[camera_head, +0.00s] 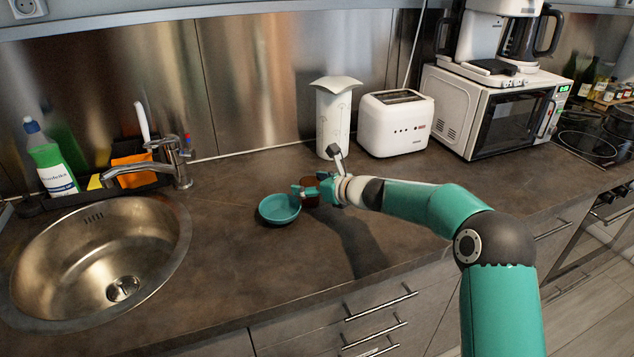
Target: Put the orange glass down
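The orange glass (312,200) looks small and dark reddish brown. It stands upright at the middle of the counter, just behind and right of a teal bowl (279,209). My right gripper (309,190) reaches in from the right with its fingers around the glass and appears shut on it. The fingers hide part of the glass. I cannot tell whether its base touches the counter. My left gripper is not in view.
A round steel sink (60,262) lies at the left of the counter (235,260). Behind the glass stand a white canister (333,120), a toaster (394,125) and a microwave (470,115). The counter in front of the bowl is clear.

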